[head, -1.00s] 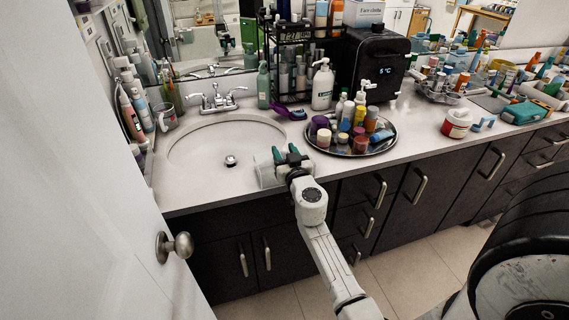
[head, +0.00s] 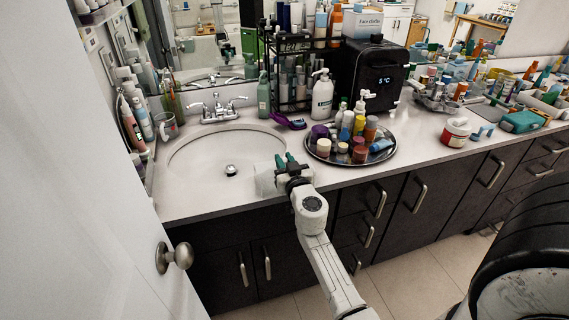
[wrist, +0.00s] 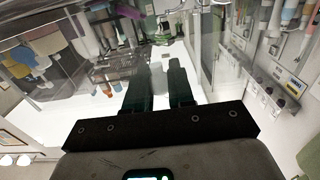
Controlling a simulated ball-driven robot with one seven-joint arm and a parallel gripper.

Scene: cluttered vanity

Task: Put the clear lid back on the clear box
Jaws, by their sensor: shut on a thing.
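My gripper (head: 287,163), with green fingers, is over the counter's front edge, just right of the sink. A pale, see-through piece (head: 264,181) shows at the left of the fingers; it looks like the clear lid, but its outline is faint. In the wrist view my gripper (wrist: 158,88) has a pale translucent strip between its two dark fingers, and it is shut on this piece. I cannot make out the clear box for certain in either view.
The sink basin (head: 205,160) is empty. A round metal tray (head: 388,155) crowded with bottles and jars stands close to the right of my gripper. A purple brush (head: 289,122) lies behind it. A white door (head: 90,230) is at the left.

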